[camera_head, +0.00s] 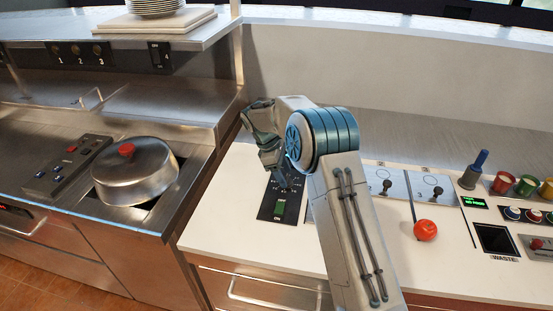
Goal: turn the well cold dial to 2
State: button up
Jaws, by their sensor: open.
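I cannot read those markings, and no label tells me that this is the well cold dial's panel. My gripper (285,182) points down over the far part of this panel. It is open, and nothing shows between its fingers. A dial there is hidden or too small to make out, so its setting does not show. I cannot tell whether the fingertips touch the panel.
A steel pot lid with a red knob (126,150) sits on the left unit beside a button panel (65,166). Right of my arm are lever plates (383,188), a tomato (426,230), colored cups (503,182) and a waste opening (495,238). The counter's front left is clear.

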jog(key=s+v, duration=0.1)
jog(key=v, duration=1.2)
jog(key=shift+w+b, duration=0.3)
jog(key=shift+w, duration=0.2)
jog(key=shift+d, duration=0.1)
